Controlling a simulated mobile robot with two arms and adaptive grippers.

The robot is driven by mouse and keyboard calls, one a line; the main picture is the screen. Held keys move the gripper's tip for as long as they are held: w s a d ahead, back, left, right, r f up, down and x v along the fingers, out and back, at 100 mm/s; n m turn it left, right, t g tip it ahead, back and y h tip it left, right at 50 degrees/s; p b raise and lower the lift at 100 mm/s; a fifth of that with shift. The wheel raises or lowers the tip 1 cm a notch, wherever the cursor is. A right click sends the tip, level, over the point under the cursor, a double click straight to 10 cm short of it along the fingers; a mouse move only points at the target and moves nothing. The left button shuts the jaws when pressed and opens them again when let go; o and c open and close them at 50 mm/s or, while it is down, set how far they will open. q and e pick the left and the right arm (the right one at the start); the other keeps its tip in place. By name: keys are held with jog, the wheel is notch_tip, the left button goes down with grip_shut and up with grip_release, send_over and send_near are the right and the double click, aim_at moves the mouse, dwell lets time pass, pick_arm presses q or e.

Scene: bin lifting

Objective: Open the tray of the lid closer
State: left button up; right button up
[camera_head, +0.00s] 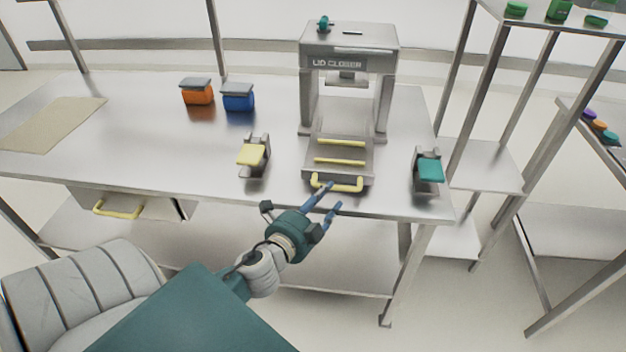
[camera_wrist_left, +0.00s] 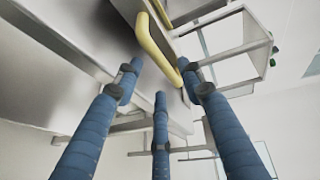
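The lid closer (camera_head: 348,62) stands on the metal table, labelled "LID CLOSER". Its tray (camera_head: 340,150) lies low at the front of the machine, with yellow bars across it and a yellow handle (camera_head: 337,185) at its front edge. My left gripper (camera_head: 334,197) is just in front of the handle, near the table's front edge, with blue fingers spread apart. In the left wrist view the yellow handle (camera_wrist_left: 158,48) lies just beyond the spread fingertips (camera_wrist_left: 160,85), and nothing is held between them. Whether a finger touches the handle I cannot tell. My right gripper is not seen.
A yellow-topped stand (camera_head: 252,156) is left of the tray and a green-topped one (camera_head: 429,170) right of it. Orange (camera_head: 197,92) and blue (camera_head: 238,97) bins sit at the back left. A drawer handle (camera_head: 118,208) shows under the table. A shelf rack (camera_head: 490,165) stands at right.

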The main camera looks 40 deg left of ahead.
pick_arm(q)
jog(key=v, duration=0.8)
jog(key=shift+s, duration=0.15)
jog(key=s+f+n+g, duration=0.2)
jog(key=s+f+g, duration=0.15)
jog(key=f, duration=0.85)
jog(key=s+d+f+n+g+h, duration=0.1)
jog(key=s+f+n+g, duration=0.2)
jog(key=f, duration=1)
jog(key=s+f+n+g, duration=0.2)
jog(key=s+f, duration=0.3)
jog(key=f, duration=0.7)
jog(key=s+d+f+n+g, duration=0.3)
jog(key=s+f, duration=0.6)
jog(key=s, duration=0.3)
jog(key=s+d+f+n+g+h, duration=0.1)
jog(key=s+d+f+n+g, duration=0.2)
jog(key=s+d+f, duration=0.3)
jog(key=s+f, duration=0.3)
jog(key=s, duration=0.3)
jog(key=shift+s+d+h, duration=0.15)
jog(key=shift+d+h, duration=0.05)
jog(key=shift+h, duration=0.1)
jog(key=shift+c, duration=0.3)
